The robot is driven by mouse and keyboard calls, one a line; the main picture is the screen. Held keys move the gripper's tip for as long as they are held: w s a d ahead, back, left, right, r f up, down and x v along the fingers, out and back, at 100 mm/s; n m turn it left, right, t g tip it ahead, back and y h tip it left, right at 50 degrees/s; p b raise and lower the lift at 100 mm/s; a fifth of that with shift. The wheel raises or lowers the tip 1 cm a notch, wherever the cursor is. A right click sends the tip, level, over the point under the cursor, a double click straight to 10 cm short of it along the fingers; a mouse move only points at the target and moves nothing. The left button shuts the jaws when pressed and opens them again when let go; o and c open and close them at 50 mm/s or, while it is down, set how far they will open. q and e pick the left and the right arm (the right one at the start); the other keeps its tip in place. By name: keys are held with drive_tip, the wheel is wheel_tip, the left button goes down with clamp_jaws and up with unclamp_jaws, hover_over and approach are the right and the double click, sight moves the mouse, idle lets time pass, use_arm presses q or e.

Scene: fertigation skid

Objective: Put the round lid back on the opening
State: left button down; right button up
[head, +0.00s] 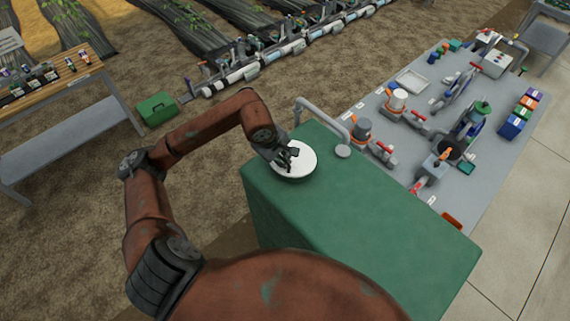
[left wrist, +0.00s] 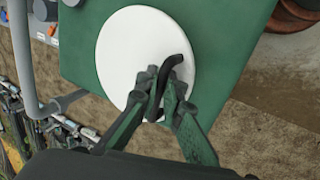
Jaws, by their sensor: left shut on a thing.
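The round white lid (head: 305,160) is over the far left part of the green tank's top (head: 355,205). A dark rim shows under the lid's near edge; I cannot tell whether the lid sits on the opening or hovers just above it. The opening itself is hidden. My left gripper (head: 287,158) is shut on the lid's black handle. In the left wrist view, the white lid (left wrist: 130,55) fills the middle, with its bent black handle (left wrist: 178,60) between the fingertips (left wrist: 165,90). My right gripper is not in view.
A grey bench (head: 405,135) with valves and pumps stands behind the tank. A green toolbox (head: 157,108) is on the ground. The tank top's near right is clear.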

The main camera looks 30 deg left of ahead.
use_arm(q)
wheel_tip(320, 180, down, 2)
drive_tip(key=shift+f+p, duration=0.15)
drive_tip(key=shift+p, duration=0.5)
drive_tip(key=shift+f, duration=0.45)
drive_tip(key=c, duration=2.5)
unclamp_jaws()
drive_tip(key=o, duration=0.4)
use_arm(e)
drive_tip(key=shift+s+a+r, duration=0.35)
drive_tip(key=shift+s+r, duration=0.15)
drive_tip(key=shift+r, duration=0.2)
use_arm(q)
drive_tip(key=shift+s+a+r, duration=0.1)
drive_tip(key=shift+s+r, duration=0.05)
drive_tip(key=shift+r, duration=0.35)
drive_tip(key=b+v, duration=0.3)
drive_tip(key=v, duration=0.8)
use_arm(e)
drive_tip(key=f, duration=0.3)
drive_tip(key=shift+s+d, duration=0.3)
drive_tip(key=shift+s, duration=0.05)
